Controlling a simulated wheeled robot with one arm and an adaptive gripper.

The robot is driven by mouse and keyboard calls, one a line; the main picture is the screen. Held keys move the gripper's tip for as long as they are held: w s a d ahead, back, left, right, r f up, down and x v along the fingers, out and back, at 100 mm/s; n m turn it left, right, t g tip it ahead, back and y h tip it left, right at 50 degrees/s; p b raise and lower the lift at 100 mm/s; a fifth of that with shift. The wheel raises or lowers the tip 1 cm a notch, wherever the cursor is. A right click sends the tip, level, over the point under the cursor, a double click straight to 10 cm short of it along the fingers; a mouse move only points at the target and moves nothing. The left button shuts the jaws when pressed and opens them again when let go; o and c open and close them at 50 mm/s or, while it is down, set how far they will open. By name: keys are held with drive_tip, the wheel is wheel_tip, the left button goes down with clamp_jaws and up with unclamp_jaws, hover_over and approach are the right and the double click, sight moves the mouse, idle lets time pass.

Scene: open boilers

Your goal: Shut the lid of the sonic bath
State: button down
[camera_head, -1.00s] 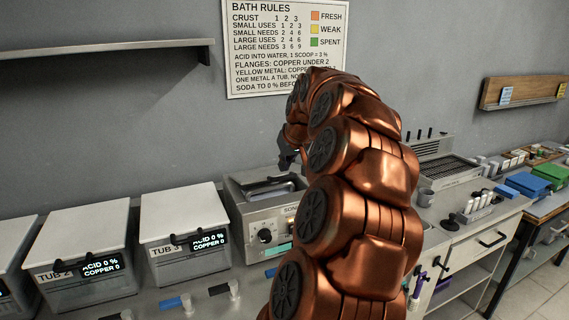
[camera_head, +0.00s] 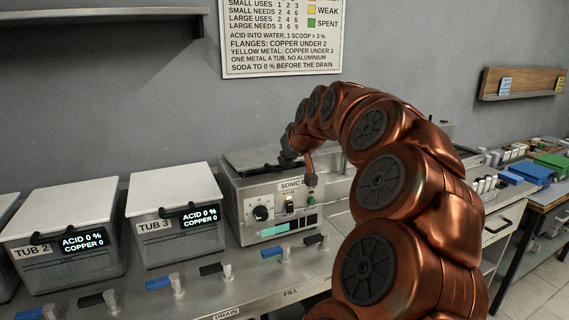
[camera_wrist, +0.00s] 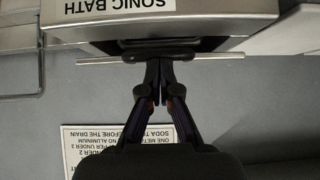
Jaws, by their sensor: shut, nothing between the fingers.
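The sonic bath (camera_head: 295,215) is a grey metal box with a dial and a green button on its front. A dark flat panel (camera_head: 250,158) shows at its top, partly behind my gripper; I cannot tell how far the lid is tilted. My gripper (camera_head: 288,160) is over the bath's top, beside this panel. In the wrist view my gripper (camera_wrist: 159,60) is shut and empty, its fingertips at a thin pale edge (camera_wrist: 90,57) with a dark piece behind. The bath's labelled metal face (camera_wrist: 200,18) is just above; contact is unclear.
Lidded Tub 2 (camera_head: 62,245) and Tub 3 (camera_head: 165,235) stand left of the bath. Several valve handles line the bench front (camera_head: 255,280). A shelf (camera_head: 100,14) and a rules sign (camera_head: 280,50) are on the wall.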

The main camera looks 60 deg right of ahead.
drive_tip(key=shift+s+a+f+t+h+b, duration=0.15)
drive_tip(key=shift+f+t+h+b, duration=0.2)
drive_tip(key=shift+f+b, duration=0.8)
drive_tip(key=shift+s+a+f+t+h+b, duration=0.15)
drive_tip(key=shift+f+t+b, duration=0.4)
drive_tip(key=shift+b, duration=0.95)
drive_tip(key=s+a+r+b, duration=0.1)
drive_tip(key=s+a+r, duration=0.3)
drive_tip(key=s+r, duration=0.3)
wheel_tip(320, 180, up, 3)
drive_tip(key=shift+s+a+f, duration=0.15)
drive_tip(key=shift+s+a, duration=0.1)
drive_tip(key=shift+a, duration=0.15)
